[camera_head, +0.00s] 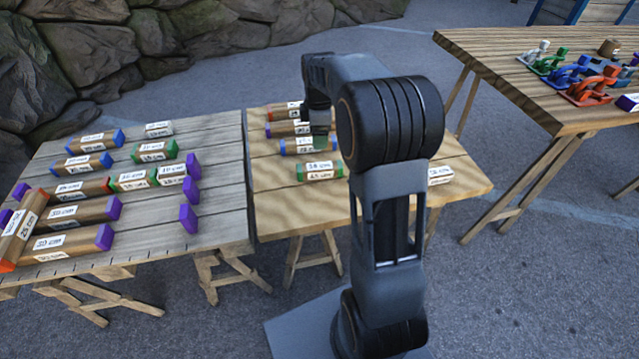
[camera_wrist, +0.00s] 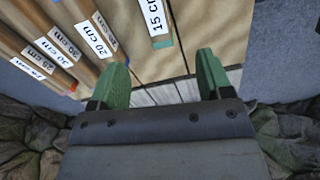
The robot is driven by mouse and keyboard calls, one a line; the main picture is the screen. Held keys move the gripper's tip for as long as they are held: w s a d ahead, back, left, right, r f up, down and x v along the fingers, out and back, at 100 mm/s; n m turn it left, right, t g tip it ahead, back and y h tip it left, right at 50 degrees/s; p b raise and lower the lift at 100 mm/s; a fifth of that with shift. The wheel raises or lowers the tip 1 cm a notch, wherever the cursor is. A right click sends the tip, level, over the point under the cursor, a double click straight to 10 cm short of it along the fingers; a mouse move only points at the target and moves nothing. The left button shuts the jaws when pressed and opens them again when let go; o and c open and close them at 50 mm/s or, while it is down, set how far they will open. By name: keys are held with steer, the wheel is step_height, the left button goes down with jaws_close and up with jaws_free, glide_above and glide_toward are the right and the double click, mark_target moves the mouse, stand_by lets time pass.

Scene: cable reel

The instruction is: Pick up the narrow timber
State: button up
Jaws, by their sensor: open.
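Several labelled timbers with coloured ends lie on two wooden tables; I cannot tell for sure which is the narrow one. In the wrist view a timber labelled 15 cm (camera_wrist: 160,20) with a green end lies just ahead of my gripper (camera_wrist: 163,73). Its far part is out of frame. The green fingers are apart with nothing between them. In the head view my gripper (camera_head: 319,138) hangs over the right-hand table, above a blue-ended timber (camera_head: 302,146) and behind a green-ended timber (camera_head: 319,171). My arm hides part of this table.
The wrist view shows a row of timbers, including one labelled 20 cm (camera_wrist: 95,38), to the left. The left table (camera_head: 225,160) holds many timbers with blue, green, red and purple ends. A third table (camera_head: 490,60) at right carries coloured clamps (camera_head: 588,88). A stone wall stands behind.

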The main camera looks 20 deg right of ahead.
steer(key=b, duration=0.2)
glide_above(320, 166)
steer(key=shift+n, duration=0.4)
step_height(320, 166, down, 9)
steer(key=shift+s+f, duration=0.1)
steer(key=shift+f+b, duration=1.25)
steer(key=shift+f, duration=1.9)
steer(key=shift+c, duration=0.3)
steer(key=c, duration=1)
steer(key=shift+r, duration=0.1)
